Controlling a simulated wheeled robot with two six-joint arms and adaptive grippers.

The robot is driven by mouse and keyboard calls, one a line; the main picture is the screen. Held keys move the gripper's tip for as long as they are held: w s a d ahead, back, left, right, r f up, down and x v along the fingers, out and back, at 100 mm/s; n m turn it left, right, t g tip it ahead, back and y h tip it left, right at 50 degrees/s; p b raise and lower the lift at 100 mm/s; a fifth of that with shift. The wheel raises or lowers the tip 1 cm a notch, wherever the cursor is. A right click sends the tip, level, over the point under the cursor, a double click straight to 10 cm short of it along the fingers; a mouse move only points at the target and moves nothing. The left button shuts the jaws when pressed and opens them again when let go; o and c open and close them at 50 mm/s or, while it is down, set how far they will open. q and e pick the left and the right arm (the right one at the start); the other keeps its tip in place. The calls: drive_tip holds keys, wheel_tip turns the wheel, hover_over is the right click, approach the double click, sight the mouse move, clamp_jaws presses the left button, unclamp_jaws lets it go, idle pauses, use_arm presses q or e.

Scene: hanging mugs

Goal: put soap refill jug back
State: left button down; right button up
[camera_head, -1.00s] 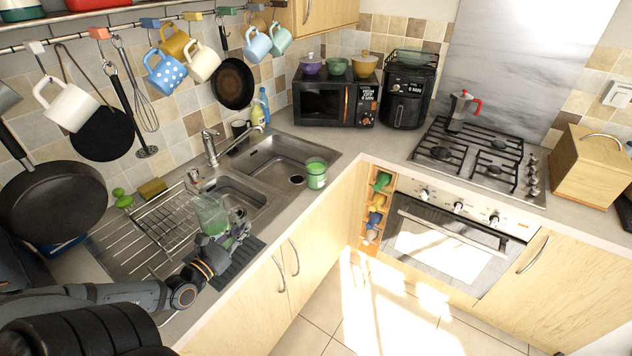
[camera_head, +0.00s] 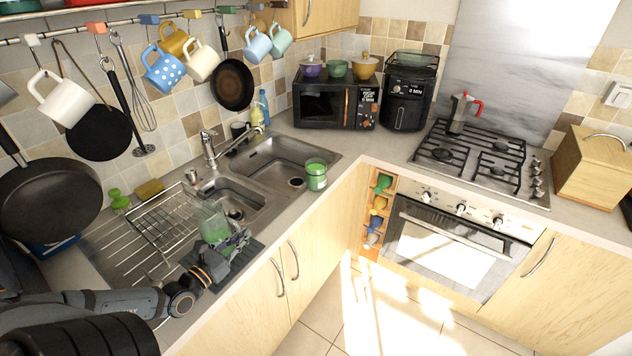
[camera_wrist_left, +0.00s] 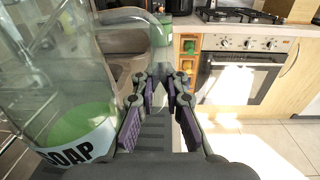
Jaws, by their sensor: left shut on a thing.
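The soap refill jug (camera_head: 212,221) is clear, with some green liquid at the bottom. In the left wrist view the jug (camera_wrist_left: 75,120) fills the left side, roughly upright, with a SOAP label. My left gripper (camera_head: 238,243) is just right of the jug's body in the head view. In the left wrist view its fingers (camera_wrist_left: 164,90) are close together beside the jug, shut on its handle side; the exact contact is partly hidden. I cannot tell whether the jug's base touches the counter. My right gripper is not in view.
A dark ribbed mat (camera_head: 243,262) lies under the gripper at the counter edge. The sink (camera_head: 278,165) and wire rack (camera_head: 160,222) are close by. A green jar (camera_head: 316,178) stands at the sink's edge. Mugs and pans hang above, including a black pan (camera_head: 50,200).

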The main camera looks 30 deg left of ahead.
use_arm(q)
drive_tip(key=shift+f+b, duration=0.4)
drive_tip(key=shift+f, duration=0.25)
drive_tip(key=c, duration=1.3)
unclamp_jaws()
drive_tip(key=shift+r, duration=0.1)
drive_tip(key=shift+s+p, duration=0.55)
drive_tip(key=shift+s, duration=0.6)
drive_tip(key=shift+w, duration=0.15)
drive_tip(key=shift+w+b, duration=0.5)
drive_tip(key=shift+w, duration=0.5)
